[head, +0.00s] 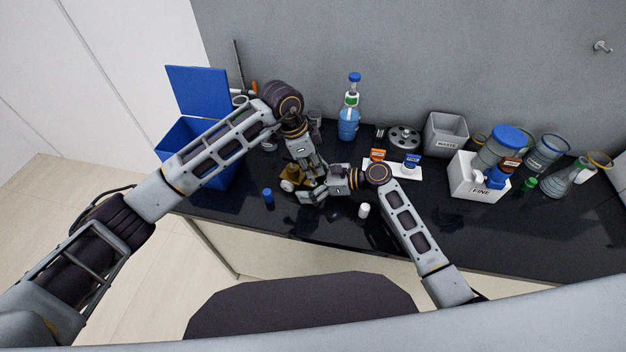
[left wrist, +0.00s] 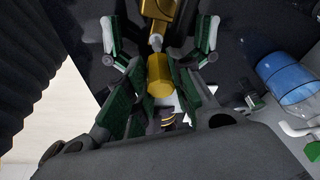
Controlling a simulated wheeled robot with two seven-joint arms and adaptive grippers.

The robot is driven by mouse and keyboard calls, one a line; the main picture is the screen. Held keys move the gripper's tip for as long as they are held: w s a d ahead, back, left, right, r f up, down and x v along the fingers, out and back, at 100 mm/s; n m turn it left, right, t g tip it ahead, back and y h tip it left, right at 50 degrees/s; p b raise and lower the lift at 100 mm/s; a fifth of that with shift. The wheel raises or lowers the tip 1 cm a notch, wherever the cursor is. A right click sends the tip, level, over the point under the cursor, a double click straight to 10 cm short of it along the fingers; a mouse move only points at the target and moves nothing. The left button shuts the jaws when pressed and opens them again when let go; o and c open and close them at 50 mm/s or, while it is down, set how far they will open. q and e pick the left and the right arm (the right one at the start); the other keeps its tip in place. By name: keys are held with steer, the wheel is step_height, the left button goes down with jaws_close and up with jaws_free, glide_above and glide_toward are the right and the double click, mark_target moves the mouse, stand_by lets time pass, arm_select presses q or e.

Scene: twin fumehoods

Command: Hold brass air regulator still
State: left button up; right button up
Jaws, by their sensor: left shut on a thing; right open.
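The brass air regulator (head: 291,174) is a gold-coloured body on the dark bench, left of the middle in the head view. In the left wrist view its brass parts (left wrist: 160,76) lie between green-padded fingers. My left gripper (head: 314,178) reaches down from above and is shut on the regulator. My right gripper (head: 308,188) comes in from the right, lower and beside the regulator, with its jaws open. The two grippers overlap in the head view and hide part of the regulator. Whether the right fingers touch it cannot be told.
A blue open-lidded bin (head: 183,138) stands left. A blue bottle (head: 349,122) stands behind. A small blue cap (head: 267,195) and a white cap (head: 363,210) are near the front. The FINE bin (head: 470,185) and WASTE bin (head: 445,134) are right. The front right bench is clear.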

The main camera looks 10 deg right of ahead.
steer(key=shift+w+a+f, duration=0.15)
steer(key=shift+a, duration=0.25)
steer(key=c, duration=1.2)
steer(key=o, duration=0.8)
steer(key=shift+c, duration=0.4)
steer(key=c, duration=0.7)
